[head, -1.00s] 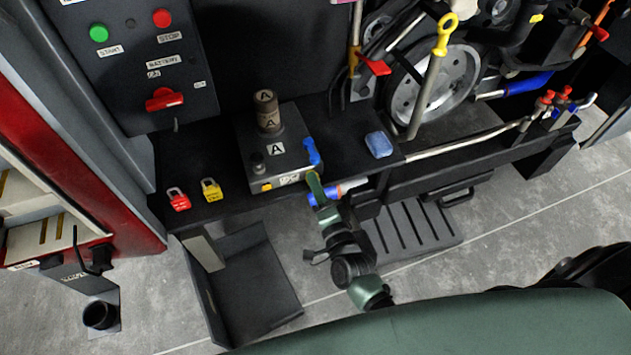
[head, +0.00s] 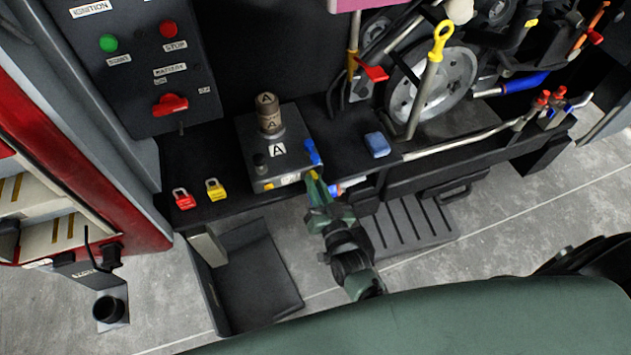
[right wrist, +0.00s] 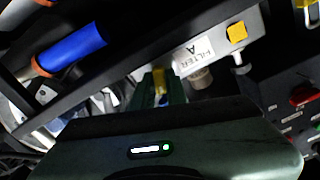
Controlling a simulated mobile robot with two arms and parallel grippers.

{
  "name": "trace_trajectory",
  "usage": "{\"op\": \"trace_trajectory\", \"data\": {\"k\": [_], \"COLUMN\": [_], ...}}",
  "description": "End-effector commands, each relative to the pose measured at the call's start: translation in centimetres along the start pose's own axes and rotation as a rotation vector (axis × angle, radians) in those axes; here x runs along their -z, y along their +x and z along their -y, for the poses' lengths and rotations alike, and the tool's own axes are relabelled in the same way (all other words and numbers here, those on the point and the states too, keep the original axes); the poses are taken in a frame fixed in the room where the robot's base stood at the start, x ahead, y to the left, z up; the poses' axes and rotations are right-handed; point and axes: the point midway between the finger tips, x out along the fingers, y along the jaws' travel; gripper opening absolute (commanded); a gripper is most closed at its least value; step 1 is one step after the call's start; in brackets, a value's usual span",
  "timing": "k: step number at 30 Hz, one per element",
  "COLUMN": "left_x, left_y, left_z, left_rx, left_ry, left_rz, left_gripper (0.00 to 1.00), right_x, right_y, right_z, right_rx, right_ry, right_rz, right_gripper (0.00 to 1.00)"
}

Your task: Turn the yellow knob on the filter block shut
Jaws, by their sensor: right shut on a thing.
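The dark filter block (head: 247,150) stands on the black shelf, with an "A" label on top and a filter canister on it. A yellow lever-like knob (head: 314,175) is at the right end of its front face. My right gripper (head: 316,187) reaches up to it and is shut on it. In the right wrist view the yellow knob (right wrist: 160,76) shows between the green fingers of the right gripper (right wrist: 161,90), which hide part of it. A second, squarish yellow knob (right wrist: 237,32) sits past the "FILTER A" label (right wrist: 193,54). My left gripper is not in view.
A blue handle (head: 312,151) is on the block's right top edge, close above my gripper. Red (head: 183,198) and yellow padlocks (head: 215,189) lie left on the shelf.

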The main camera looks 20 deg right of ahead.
Motion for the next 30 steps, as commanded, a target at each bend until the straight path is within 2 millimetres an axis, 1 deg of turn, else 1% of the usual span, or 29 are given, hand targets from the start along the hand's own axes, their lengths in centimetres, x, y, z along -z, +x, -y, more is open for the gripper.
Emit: {"op": "trace_trajectory", "data": {"k": [6, 15, 21, 30], "left_x": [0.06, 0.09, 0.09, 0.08], "left_y": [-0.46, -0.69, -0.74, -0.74], "left_z": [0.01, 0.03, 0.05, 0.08], "left_rx": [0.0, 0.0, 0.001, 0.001], "left_ry": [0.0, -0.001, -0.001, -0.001], "left_rz": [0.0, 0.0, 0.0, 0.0], "left_gripper": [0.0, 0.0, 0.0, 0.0], "right_x": [-0.15, -0.24, -0.26, -0.28], "right_y": [-0.09, -0.11, -0.12, -0.13], "right_z": [0.01, -0.01, -0.03, -0.06], "right_rx": [-0.001, 0.0, 0.0, 0.0], "right_ry": [-0.168, -0.316, -0.356, -0.368], "right_rz": [0.005, 0.006, 0.006, 0.007], "right_gripper": [0.0, 0.0, 0.0, 0.0]}}
